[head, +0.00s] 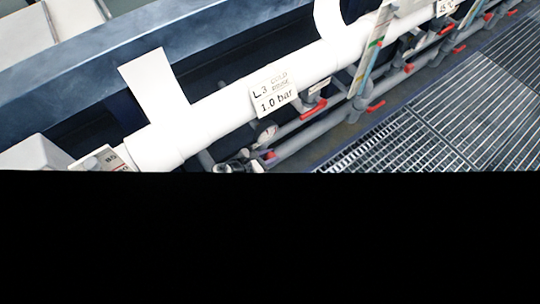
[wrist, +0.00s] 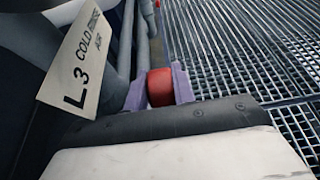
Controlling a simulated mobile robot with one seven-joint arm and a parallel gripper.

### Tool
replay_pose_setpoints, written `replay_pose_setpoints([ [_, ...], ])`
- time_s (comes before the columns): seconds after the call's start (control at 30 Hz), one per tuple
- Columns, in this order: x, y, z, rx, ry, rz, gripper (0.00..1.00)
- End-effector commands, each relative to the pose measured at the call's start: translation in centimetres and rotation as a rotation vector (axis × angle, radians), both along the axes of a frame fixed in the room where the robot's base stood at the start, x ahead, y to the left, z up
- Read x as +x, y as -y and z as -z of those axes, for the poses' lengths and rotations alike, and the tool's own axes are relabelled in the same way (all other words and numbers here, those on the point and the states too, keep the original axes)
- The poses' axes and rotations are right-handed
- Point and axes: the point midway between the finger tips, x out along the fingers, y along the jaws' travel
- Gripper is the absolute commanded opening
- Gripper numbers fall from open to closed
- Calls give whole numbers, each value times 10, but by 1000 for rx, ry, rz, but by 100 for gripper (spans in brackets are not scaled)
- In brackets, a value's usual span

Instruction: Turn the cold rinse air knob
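The red knob (wrist: 160,88) sits between the two purple fingers of my gripper (wrist: 159,90) in the wrist view. Both fingers appear to touch its sides, so the gripper looks shut on it. A white label (wrist: 84,58) reading "L3 COLD", with smaller words ending in "AIR", hangs just left of the knob. In the head view a small red part (head: 270,155) shows low beside the pipes, just above the black area. My gripper cannot be made out clearly there.
A thick white pipe (head: 215,118) carries an "L3 COLD RINSE 1.0 bar" sign (head: 274,95). Grey pipes with red-handled valves (head: 313,109) run alongside. Metal floor grating (head: 440,115) lies to the right. Black fills the head view's lower part.

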Motion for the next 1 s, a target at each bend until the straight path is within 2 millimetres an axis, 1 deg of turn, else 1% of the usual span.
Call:
replay_pose_setpoints([
  [0.17,0,0,-3,11,-10,1,3],
  [0.3,1,1,-6,55,-43,0,3],
  [0.5,1,1,-2,102,-77,-1,3],
  [0.8,1,1,0,107,-79,0,3],
  [0.83,1,1,0,107,-79,0,27],
  [0.9,1,1,0,107,-79,0,35],
  [1.0,1,1,0,107,-79,0,35],
])
